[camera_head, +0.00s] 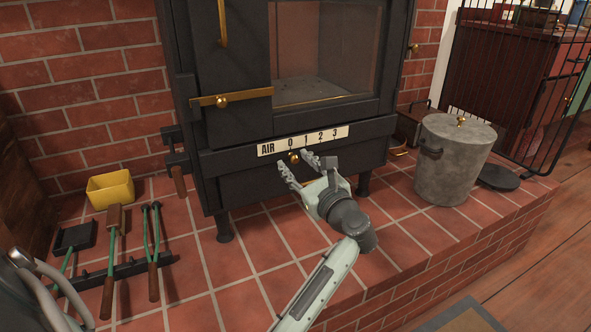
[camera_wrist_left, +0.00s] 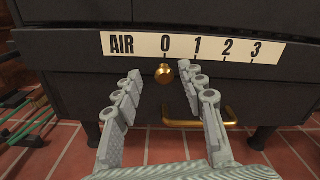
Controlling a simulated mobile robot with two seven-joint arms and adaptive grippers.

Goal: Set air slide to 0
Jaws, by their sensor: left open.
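The air slide's round brass knob (camera_head: 294,157) is on the black stove front, just below the white AIR scale (camera_head: 304,140) marked 0 to 3. In the left wrist view the knob (camera_wrist_left: 164,73) sits directly under the 0 of the scale (camera_wrist_left: 190,47). My left gripper (camera_head: 293,164) is open, its fingers pointing at the stove. In the left wrist view its two fingertips (camera_wrist_left: 160,76) lie on either side of the knob, with gaps visible. I cannot tell how far in depth they reach around it. My right gripper is not in view.
The black stove (camera_head: 230,125) stands on a red tiled hearth. A brass handle (camera_wrist_left: 200,123) is below the scale. A lidded metal bin (camera_head: 450,165) stands at right. A yellow container (camera_head: 111,190) and green-handled tools (camera_head: 153,250) are at left.

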